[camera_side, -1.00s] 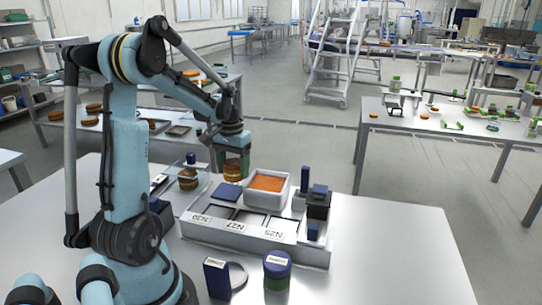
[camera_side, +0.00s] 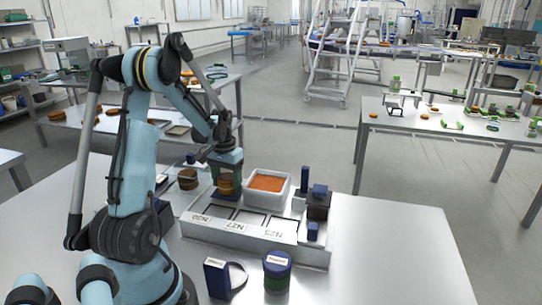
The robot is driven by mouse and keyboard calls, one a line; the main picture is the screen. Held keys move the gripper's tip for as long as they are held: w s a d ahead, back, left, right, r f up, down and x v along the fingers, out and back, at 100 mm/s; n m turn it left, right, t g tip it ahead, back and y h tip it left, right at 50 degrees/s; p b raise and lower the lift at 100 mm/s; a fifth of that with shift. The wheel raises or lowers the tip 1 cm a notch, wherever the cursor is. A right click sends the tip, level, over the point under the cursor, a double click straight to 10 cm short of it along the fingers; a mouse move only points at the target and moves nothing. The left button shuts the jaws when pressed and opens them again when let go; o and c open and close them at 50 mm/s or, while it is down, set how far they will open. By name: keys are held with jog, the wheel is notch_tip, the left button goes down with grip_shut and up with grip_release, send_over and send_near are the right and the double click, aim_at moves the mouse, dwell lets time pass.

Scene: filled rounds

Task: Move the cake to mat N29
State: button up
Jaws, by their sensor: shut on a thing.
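My gripper (camera_side: 227,178) is shut on a round brown cake (camera_side: 226,187), with its green fingers at the cake's sides. The cake is low over a dark blue square mat (camera_side: 226,197), which it partly hides. I cannot tell whether the cake touches this mat. The blue mat lies toward the back left of a pale metal tray (camera_side: 314,257). The tray's front edge bears the labels N29 (camera_side: 201,217), N27 (camera_side: 235,226) and N25 (camera_side: 272,235), from left to right. Dark-outlined places lie behind these labels, with nothing standing on them.
Another brown layered cake (camera_side: 188,180) stands left of my gripper. A white tub of orange filling (camera_side: 267,184) is close on the right. Dark blue and black blocks (camera_side: 318,206) stand at the tray's right. A blue-green jar (camera_side: 277,271) stands in front. The table's right side is clear.

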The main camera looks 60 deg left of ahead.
aim_at(227, 177)
jog(key=o, duration=0.7)
jog(key=shift+f, duration=0.1)
notch_tip(227, 177, up, 12)
jog(key=w+d+r+m+t+y, duration=0.1)
jog(key=w+d+m, duration=0.1)
jog(key=d, duration=0.6)
jog(key=w+d+r+m+t, duration=0.1)
jog(key=w+d+r+t, duration=0.15)
jog(key=d, duration=0.45)
jog(key=d+f+m+t, duration=0.1)
jog(key=d, duration=0.4)
jog(key=s+d+f+m+t, duration=0.1)
jog(key=d, duration=0.5)
jog(key=s+d+f+m+t+h, duration=0.1)
jog(key=d+m, duration=0.1)
jog(key=d, duration=0.3)
jog(key=shift+s+d+t, duration=0.1)
jog(key=shift+d+t, duration=0.05)
jog(key=shift+t, duration=0.2)
